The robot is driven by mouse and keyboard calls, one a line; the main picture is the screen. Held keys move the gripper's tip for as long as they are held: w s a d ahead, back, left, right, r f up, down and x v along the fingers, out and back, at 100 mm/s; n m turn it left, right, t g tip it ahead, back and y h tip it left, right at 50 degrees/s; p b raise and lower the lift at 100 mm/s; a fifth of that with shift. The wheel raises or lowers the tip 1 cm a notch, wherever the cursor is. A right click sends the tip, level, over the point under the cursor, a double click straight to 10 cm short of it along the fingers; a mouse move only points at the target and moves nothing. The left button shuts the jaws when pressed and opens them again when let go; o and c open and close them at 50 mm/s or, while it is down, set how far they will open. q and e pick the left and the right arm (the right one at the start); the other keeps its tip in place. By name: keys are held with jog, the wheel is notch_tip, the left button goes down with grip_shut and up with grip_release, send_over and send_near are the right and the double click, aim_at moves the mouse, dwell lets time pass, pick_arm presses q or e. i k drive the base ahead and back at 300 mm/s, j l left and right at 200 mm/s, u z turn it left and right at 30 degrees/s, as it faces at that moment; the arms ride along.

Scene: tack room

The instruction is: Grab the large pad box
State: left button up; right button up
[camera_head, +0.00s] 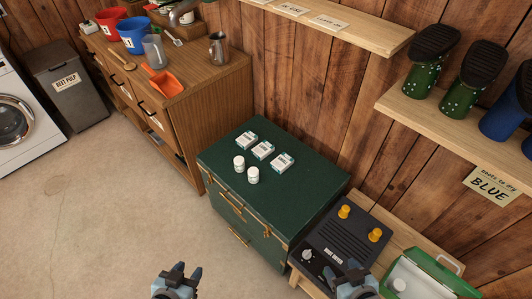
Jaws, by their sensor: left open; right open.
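Three small white-and-teal boxes stand in a row on the dark green trunk (315,183): a left box (246,140), a middle box (263,150) and a right box (282,162). They look like pad boxes. Their print is too small to read, and I cannot tell for sure which is the large one. My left gripper (178,272) is open and empty over the floor, in front of the trunk. My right gripper (347,272) is open and empty by the boot dryer (338,235). Both grippers are well apart from the boxes.
Two white bottles (239,163) (252,175) stand on the trunk just in front of the boxes. A wooden dresser (200,90) with buckets and a scoop is at the left. Shelves with boots (428,80) overhang at the right. A green case (420,285) is at lower right.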

aim_at(264, 149)
jog(key=i+j+u, duration=0.1)
jog(key=i+j, duration=1.15)
